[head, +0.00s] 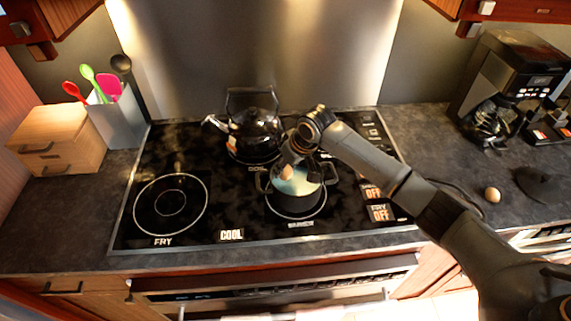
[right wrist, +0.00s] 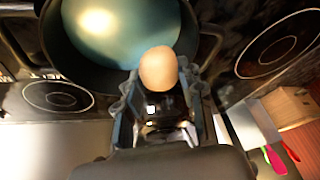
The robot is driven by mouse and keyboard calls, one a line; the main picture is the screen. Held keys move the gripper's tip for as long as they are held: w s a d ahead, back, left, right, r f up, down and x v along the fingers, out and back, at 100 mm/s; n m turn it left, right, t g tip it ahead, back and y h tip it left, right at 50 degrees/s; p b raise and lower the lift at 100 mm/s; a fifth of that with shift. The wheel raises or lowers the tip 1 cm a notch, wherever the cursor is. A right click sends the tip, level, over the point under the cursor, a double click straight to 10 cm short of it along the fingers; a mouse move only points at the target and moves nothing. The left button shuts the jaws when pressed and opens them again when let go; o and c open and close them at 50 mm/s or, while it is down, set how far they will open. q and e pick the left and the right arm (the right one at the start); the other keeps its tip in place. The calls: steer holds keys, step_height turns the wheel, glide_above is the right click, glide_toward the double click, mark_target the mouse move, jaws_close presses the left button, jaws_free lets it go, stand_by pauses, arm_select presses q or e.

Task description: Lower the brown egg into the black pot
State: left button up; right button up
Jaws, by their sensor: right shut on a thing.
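The black pot (head: 297,201) stands on the front right burner of the cooktop, with pale bluish contents showing inside. It fills the upper left of the right wrist view (right wrist: 60,60). My right gripper (head: 289,168) is over the pot opening, pointing down. It is shut on the brown egg (head: 287,172), which shows between the fingertips in the right wrist view (right wrist: 159,68). The egg appears over the pot's interior, near its rim; its exact height above the contents cannot be told. My left gripper is not in view.
Another egg (head: 492,194) lies on the right counter near a coffee maker (head: 508,85). A utensil holder (head: 119,115) and wooden box (head: 57,140) stand at left. The front left burner (head: 170,204) is clear.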

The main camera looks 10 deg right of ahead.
mark_target(285, 174)
steer(key=shift+f+b, duration=0.65)
steer(key=shift+f, duration=0.9)
steer(key=o, duration=0.8)
steer(key=shift+r, duration=0.15)
